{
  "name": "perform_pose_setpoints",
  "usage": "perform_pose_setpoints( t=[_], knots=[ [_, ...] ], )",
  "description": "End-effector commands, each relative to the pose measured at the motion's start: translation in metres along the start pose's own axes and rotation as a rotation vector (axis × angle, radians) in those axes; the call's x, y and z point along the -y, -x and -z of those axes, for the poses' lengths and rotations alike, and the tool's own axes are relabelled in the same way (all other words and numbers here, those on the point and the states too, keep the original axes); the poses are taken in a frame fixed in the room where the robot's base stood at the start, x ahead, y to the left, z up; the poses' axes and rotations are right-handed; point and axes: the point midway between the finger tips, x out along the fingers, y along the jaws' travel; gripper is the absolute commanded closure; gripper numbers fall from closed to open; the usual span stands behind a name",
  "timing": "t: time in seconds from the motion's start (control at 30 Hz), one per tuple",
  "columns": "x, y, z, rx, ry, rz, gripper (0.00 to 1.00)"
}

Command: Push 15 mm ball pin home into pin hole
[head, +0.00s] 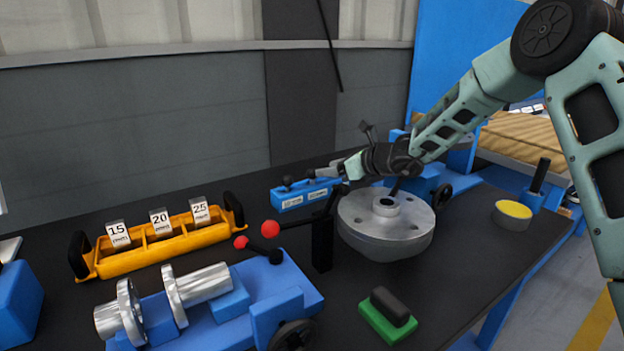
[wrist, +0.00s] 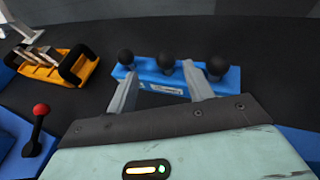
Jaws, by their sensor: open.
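Several ball pins stand in a blue rack (head: 290,202); in the wrist view the rack (wrist: 150,78) holds a left pin (wrist: 126,57), a middle pin (wrist: 166,60) and a right pin (wrist: 216,67) with black ball heads. I cannot tell which is 15 mm. My gripper (head: 338,170) is over the rack's right end. In the wrist view my gripper (wrist: 162,78) is open and empty, its fingers spread on the near side of the middle pin. The grey flanged shell (head: 385,238) stands right of the rack, with holes in its top flange. I cannot tell which is the pin hole.
A yellow tray (head: 165,250) with tags 15, 20 and 25 is at left. A blue fixture with metal shafts (head: 205,284) and red-knobbed levers (head: 270,229) is in front. A green-based black block (head: 389,306) and a yellow-topped round pot (head: 512,215) lie right.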

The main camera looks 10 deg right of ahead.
Motion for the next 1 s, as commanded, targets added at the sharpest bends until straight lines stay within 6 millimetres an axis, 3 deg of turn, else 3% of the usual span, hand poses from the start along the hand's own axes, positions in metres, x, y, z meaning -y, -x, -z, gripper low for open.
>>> perform_pose_setpoints(
  t=[0.1, 0.37, 0.6, 0.93, 0.97, 1.0],
  knots=[
    [0.000, -0.018, 0.000, -0.001, 0.001, -0.001, 0.48],
    [0.002, -0.036, 0.002, -0.001, 0.001, -0.001, 0.48],
    [0.007, -0.070, 0.005, -0.001, 0.002, -0.002, 0.48],
    [0.008, -0.079, 0.006, -0.001, 0.002, 0.000, 0.48],
    [0.008, -0.079, 0.006, -0.001, 0.002, 0.000, 0.51],
    [0.008, -0.079, 0.006, -0.001, 0.002, 0.000, 0.62]
  ],
)
